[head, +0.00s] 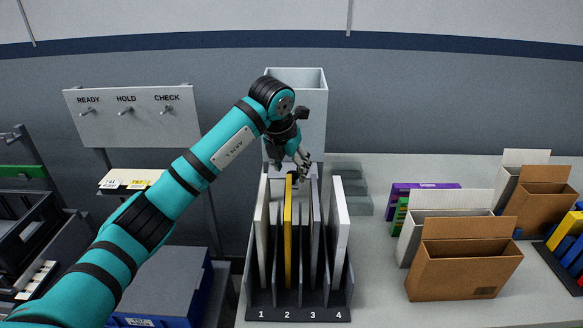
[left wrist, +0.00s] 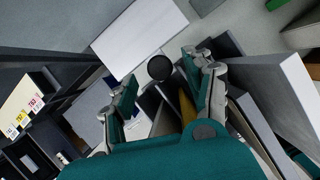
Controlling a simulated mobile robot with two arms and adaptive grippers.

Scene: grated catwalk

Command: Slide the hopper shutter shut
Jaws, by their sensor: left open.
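The hopper (head: 313,125) is a tall, pale, open-topped box at the back centre, behind the numbered rack. My left gripper (head: 299,167) is low in front of it, pointing down, open and empty. In the left wrist view a round black knob (left wrist: 160,67) lies between and just beyond the fingertips of my left gripper (left wrist: 158,88), apart from both fingers. A pale flat panel (left wrist: 138,36) lies beyond the knob. I cannot tell how far the shutter is open, since the arm and gripper hide much of the hopper's lower front. My right gripper is not in view.
A dark rack (head: 298,314) marked 1 to 4 holds upright panels, one yellow (head: 288,235), close below the gripper. Grey steps (head: 350,190) stand right of the hopper. Cardboard boxes (head: 465,270) stand farther right. A hook board (head: 130,115) is at left.

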